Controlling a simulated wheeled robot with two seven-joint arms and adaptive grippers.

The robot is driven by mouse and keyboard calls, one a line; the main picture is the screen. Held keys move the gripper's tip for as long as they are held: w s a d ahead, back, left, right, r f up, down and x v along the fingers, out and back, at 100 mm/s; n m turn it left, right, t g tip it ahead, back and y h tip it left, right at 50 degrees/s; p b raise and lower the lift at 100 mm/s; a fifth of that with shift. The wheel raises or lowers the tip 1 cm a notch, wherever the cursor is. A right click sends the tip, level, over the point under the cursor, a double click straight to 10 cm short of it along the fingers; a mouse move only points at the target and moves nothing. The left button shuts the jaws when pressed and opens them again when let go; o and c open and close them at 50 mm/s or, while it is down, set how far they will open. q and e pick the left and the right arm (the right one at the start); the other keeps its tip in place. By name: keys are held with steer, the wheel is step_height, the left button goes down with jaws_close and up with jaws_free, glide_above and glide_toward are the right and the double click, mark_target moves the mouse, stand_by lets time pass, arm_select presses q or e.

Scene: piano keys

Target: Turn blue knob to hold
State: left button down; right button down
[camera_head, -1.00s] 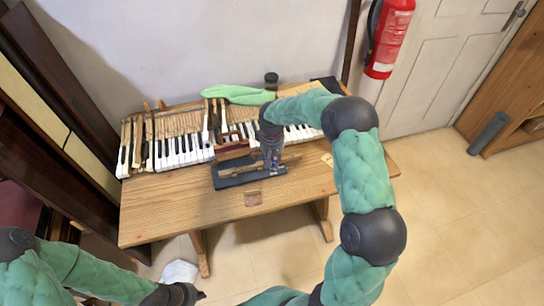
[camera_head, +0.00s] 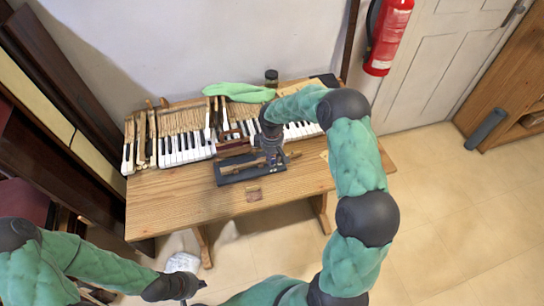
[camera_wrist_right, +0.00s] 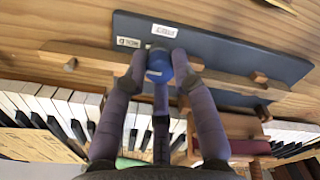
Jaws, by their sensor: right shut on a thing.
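The blue knob (camera_wrist_right: 158,68) sits on the wooden bar of a dark blue clamp board, which lies on the table in the head view (camera_head: 234,179). In the right wrist view, the fingers of my right gripper (camera_wrist_right: 160,58) are closed around the knob from both sides, with another finger below it. In the head view my right gripper (camera_head: 271,153) is over the board and hides the knob. My left gripper (camera_head: 190,286) hangs low at the bottom, away from the board and in front of the table; its fingers are too small to read.
A row of piano keys (camera_head: 186,150) lies behind the board on the wooden table (camera_head: 180,205). A green cloth (camera_head: 238,92) and a dark jar (camera_head: 271,78) are at the back. The table's front left is clear. A fire extinguisher (camera_head: 388,38) hangs at the right.

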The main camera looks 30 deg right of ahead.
stand_by(0.4)
steer(key=c, duration=1)
jaws_free()
step_height(320, 180, up, 12)
